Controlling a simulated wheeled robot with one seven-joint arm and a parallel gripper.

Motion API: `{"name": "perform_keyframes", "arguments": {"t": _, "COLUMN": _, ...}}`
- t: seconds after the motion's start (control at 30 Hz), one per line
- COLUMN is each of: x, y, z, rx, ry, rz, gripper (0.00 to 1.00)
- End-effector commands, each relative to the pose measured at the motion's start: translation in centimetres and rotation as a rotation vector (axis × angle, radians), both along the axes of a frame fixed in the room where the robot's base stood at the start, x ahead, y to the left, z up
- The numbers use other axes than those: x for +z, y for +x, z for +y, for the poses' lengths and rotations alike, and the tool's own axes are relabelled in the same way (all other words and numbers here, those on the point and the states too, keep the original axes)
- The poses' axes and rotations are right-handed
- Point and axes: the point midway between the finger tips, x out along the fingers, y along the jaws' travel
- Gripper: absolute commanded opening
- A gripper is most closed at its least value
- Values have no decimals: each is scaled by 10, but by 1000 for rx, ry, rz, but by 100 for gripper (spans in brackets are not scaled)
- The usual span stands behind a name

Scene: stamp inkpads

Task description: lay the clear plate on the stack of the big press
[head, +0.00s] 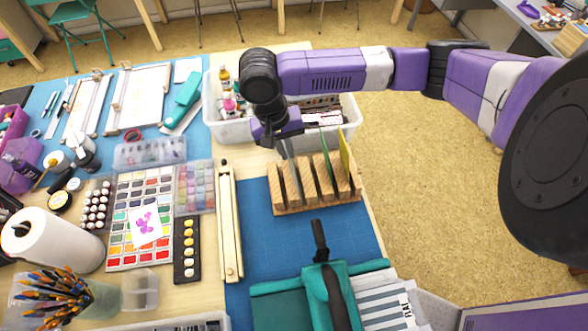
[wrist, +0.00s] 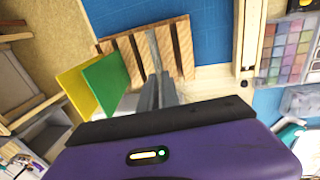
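The wooden slotted rack (head: 318,203) stands on the blue mat; the wrist view shows its slats (wrist: 183,50). A thin greyish, see-through edge, which looks like the clear plate (head: 291,166), rises from its left part, directly under my gripper (head: 284,146). In the wrist view my gripper's grey fingers (wrist: 156,92) point down at that edge, which shows as a thin grey strip (wrist: 152,48). I cannot tell whether the fingers are closed on it. The big press (head: 322,290), teal with a black handle, stands at the front of the mat. Its stack is not clearly visible.
A green plate (wrist: 106,79) and a yellow plate (wrist: 79,92) stand in the rack beside my gripper. A white bin (head: 222,122) is behind the rack. A long wooden bar (head: 229,225) lies left. Bare blue mat (head: 285,240) lies between rack and press.

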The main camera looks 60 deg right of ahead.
Motion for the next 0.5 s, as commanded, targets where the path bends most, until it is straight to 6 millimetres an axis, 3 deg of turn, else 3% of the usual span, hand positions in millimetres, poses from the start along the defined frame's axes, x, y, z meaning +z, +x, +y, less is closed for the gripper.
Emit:
{"name": "perform_keyframes", "arguments": {"t": 0.23, "x": 2, "y": 0, "z": 0, "rx": 0, "ry": 0, "rz": 0, "gripper": 0}}
{"name": "perform_keyframes", "arguments": {"t": 0.5, "x": 21, "y": 3, "z": 2, "rx": 0, "ry": 1, "rz": -1, "gripper": 0}}
